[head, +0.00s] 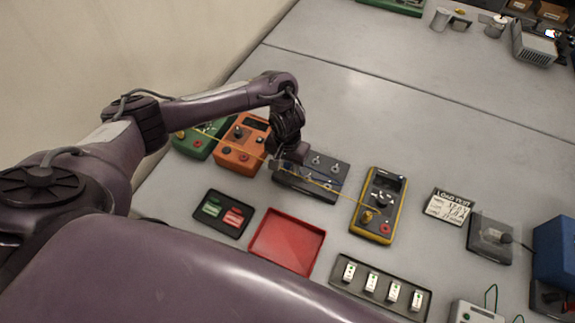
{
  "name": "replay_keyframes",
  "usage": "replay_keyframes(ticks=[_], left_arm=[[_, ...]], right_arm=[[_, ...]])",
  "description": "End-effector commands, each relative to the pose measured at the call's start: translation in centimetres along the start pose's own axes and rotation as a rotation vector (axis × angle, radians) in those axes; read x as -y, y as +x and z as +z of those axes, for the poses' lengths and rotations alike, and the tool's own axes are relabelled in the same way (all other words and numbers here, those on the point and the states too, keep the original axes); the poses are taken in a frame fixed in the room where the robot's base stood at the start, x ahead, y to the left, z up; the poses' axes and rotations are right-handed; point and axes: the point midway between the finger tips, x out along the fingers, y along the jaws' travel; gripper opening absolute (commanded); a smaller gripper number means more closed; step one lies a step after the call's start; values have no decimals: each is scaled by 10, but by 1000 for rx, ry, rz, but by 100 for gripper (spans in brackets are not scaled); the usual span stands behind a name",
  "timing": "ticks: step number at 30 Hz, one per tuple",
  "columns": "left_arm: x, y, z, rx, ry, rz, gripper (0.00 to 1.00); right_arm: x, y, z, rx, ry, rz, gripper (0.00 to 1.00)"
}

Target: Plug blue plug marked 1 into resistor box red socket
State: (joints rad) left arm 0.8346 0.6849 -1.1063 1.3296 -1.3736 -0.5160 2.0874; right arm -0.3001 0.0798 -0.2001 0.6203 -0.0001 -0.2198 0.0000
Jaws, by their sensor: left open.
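My left gripper (286,161) is open over the left end of a dark box (322,190) with silver posts and small bluish parts on top. I cannot make out a plug marked 1; the gripper and wrist hide part of that box. An orange box (231,158) with a dark knob and a red socket (243,157) stands left of the gripper. A green box (190,148) stands beyond it. I cannot tell which is the resistor box. A yellow meter (378,192) to the right also has a red socket (385,229). My right gripper is out of view.
A thin yellow lead runs from the green box across to the meter, passing by my gripper. A red tray (287,243), a black tray (213,222) with green and red pieces, and a rack (351,286) lie nearer.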

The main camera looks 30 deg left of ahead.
Motion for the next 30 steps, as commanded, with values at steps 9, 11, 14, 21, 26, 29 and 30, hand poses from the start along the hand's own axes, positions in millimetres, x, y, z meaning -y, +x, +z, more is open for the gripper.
replay_keyframes(ticks=[9, 11, 14, 21, 26, 29, 30], left_arm=[[0, -2, 0, 0, 0, 1, 44], [0, -2, 0, 0, 0, 0, 44], [0, -1, 0, 0, 1, 0, 44], [0, 0, 0, 0, 0, 0, 40], [0, 0, 0, 0, 0, 0, 19], [0, 0, 0, 0, 0, 0, 6], [0, 0, 0, 0, 0, 0, 0]], right_arm=[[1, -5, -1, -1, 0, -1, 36], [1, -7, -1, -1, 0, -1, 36], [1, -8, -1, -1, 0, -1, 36], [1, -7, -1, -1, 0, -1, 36], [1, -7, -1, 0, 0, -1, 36], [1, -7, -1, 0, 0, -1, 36], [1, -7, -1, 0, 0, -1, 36]])
